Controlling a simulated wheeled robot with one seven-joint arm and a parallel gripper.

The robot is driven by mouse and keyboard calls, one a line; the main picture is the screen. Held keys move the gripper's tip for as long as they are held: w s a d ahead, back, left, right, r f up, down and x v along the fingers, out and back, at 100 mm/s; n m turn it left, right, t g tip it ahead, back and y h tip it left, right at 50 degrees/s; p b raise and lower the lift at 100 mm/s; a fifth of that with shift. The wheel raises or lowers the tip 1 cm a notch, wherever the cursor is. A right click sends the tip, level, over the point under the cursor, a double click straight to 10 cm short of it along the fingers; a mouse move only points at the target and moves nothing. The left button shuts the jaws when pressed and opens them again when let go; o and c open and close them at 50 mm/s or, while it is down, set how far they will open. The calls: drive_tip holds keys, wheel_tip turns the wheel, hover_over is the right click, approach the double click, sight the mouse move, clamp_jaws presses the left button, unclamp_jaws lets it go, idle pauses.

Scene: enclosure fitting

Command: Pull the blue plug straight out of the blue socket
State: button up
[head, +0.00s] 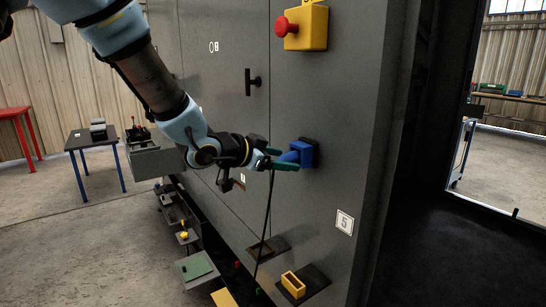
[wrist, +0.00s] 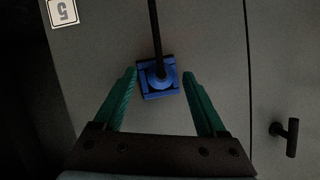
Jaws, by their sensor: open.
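The blue plug (head: 289,158) sits at the blue socket (head: 309,153) on the front of the grey cabinet, with a black cable hanging down from it. In the wrist view the plug (wrist: 159,74) shows in front of the square socket (wrist: 149,94), with the cable leading off to the top edge. My gripper (head: 285,159) is at the plug in the head view. Its two green fingers are open, and in the wrist view (wrist: 160,74) they lie on either side of the plug, with gaps showing. I cannot tell whether a finger touches it.
A yellow box with a red button (head: 306,27) is above the socket. A black T-handle (head: 252,82) is at the upper left. A yellow open holder (head: 293,285) juts out below. The cabinet face around the socket is clear.

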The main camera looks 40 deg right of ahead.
drive_tip(key=shift+f, duration=0.1)
drive_tip(key=shift+c, duration=0.4)
clamp_jaws()
drive_tip(key=shift+a, duration=0.15)
idle(0.4)
drive_tip(key=shift+a, duration=0.4)
drive_tip(key=shift+w+a, duration=0.1)
drive_tip(key=shift+a, duration=0.25)
drive_tip(key=shift+a+p, duration=0.3)
drive_tip(key=shift+a, duration=0.05)
drive_tip(key=shift+a, duration=0.35)
drive_tip(key=shift+a+p, duration=0.3)
drive_tip(key=shift+a, duration=0.75)
drive_tip(key=shift+w+a, duration=0.15)
drive_tip(key=shift+a, duration=0.15)
